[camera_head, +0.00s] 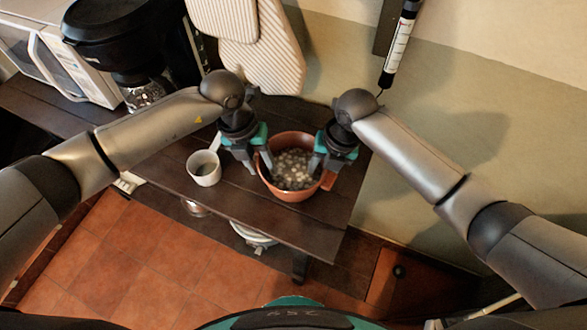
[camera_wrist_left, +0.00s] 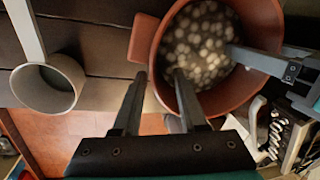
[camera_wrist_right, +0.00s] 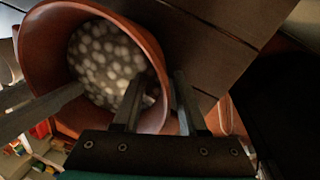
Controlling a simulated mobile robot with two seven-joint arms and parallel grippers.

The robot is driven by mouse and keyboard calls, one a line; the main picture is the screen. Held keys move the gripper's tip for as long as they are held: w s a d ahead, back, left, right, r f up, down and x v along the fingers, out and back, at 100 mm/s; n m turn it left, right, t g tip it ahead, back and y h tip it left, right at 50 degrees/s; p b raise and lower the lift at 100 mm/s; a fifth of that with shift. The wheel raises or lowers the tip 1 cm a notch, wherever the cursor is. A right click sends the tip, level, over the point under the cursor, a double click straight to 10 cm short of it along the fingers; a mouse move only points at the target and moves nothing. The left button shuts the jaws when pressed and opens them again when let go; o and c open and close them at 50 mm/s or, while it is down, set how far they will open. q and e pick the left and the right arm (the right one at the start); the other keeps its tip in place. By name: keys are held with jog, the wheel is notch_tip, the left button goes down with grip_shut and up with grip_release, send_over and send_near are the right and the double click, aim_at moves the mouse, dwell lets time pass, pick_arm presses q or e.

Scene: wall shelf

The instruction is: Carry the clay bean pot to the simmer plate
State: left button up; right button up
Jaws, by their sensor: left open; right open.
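The clay bean pot (camera_head: 289,194) is an orange-brown pot full of pale beans, standing upright on the dark table. It also shows in the left wrist view (camera_wrist_left: 246,92) and the right wrist view (camera_wrist_right: 38,50). My left gripper (camera_head: 259,167) is open at the pot's left side, with one finger over the rim and one outside. A handle (camera_wrist_left: 143,38) shows just beyond its fingertips. My right gripper (camera_head: 320,166) is open at the pot's right side, its fingers on either side of the wall in the right wrist view. I cannot make out a simmer plate.
A small white pan (camera_head: 204,172) with an upright handle stands left of the pot, close to my left gripper. A black coffee machine (camera_head: 120,30) and a white microwave (camera_head: 60,65) stand at the left back. Boards (camera_head: 262,60) lean on the wall behind.

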pick_arm(q)
jog(key=shift+c, duration=0.4)
pick_arm(e)
jog(key=shift+c, duration=0.4)
pick_arm(q)
grip_shut()
pick_arm(e)
grip_shut()
dwell(0.3)
pick_arm(q)
jog(key=shift+w+r, duration=0.1)
